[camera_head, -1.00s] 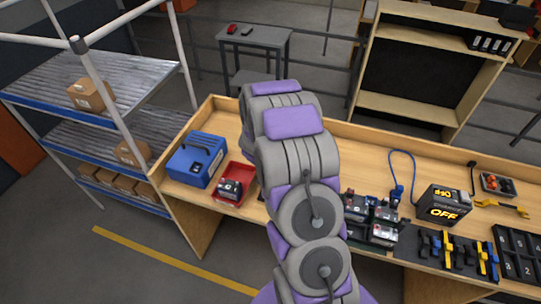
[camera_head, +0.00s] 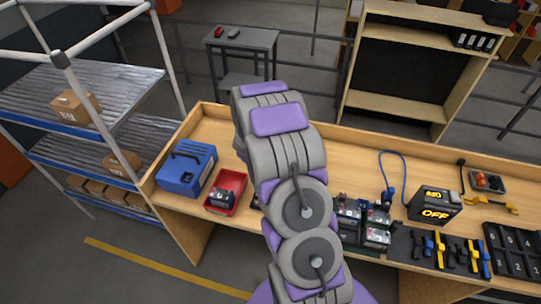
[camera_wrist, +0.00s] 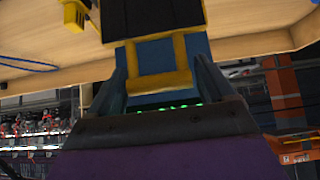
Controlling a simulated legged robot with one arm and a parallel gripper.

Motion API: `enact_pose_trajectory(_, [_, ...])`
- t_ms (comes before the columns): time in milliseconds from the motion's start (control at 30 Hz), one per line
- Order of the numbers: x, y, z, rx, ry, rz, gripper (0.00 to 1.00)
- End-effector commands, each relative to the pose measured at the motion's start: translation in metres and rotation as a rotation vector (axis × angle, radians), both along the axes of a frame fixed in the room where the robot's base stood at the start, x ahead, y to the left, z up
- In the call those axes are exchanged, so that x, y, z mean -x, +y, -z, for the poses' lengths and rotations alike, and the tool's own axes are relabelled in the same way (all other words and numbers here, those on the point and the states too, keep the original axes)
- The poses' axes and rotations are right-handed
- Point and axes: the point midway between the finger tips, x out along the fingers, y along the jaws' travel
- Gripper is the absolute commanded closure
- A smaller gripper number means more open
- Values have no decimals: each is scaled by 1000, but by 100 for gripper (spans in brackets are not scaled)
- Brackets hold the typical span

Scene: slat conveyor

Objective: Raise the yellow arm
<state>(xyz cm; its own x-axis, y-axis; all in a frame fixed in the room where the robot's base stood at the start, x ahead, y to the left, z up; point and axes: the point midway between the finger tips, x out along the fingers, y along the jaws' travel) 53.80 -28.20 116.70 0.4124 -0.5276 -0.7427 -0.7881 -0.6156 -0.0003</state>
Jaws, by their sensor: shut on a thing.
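In the wrist view my gripper (camera_wrist: 165,72) is shut on a blue block with a yellow frame (camera_wrist: 158,82). The yellow frame has a crossbar and two uprights between my fingers, and a dark part sits above it. Whether this frame is the yellow arm, I cannot tell. In the head view my gripper is hidden behind my own arm. A yellow handle-like piece (camera_head: 492,204) lies at the right of the bench, and yellow and blue clamp-like tools (camera_head: 440,250) stand on a black mat.
The wooden bench (camera_head: 215,125) holds a blue case (camera_head: 186,168), a red tray (camera_head: 240,180), several battery-like packs (camera_head: 376,237) and a black box reading OFF (camera_head: 435,205). A roller rack (camera_head: 100,90) with cartons stands left. A small grey table (camera_head: 240,40) is behind.

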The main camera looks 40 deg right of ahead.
Motion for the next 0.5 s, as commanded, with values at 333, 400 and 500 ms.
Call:
enact_pose_trajectory(333, [1,0,0,0,0,0,0])
enact_pose_trajectory(400, [1,0,0,-1,-1,0,0])
enact_pose_trajectory(500, [2,0,-1,-1,-2,1,0])
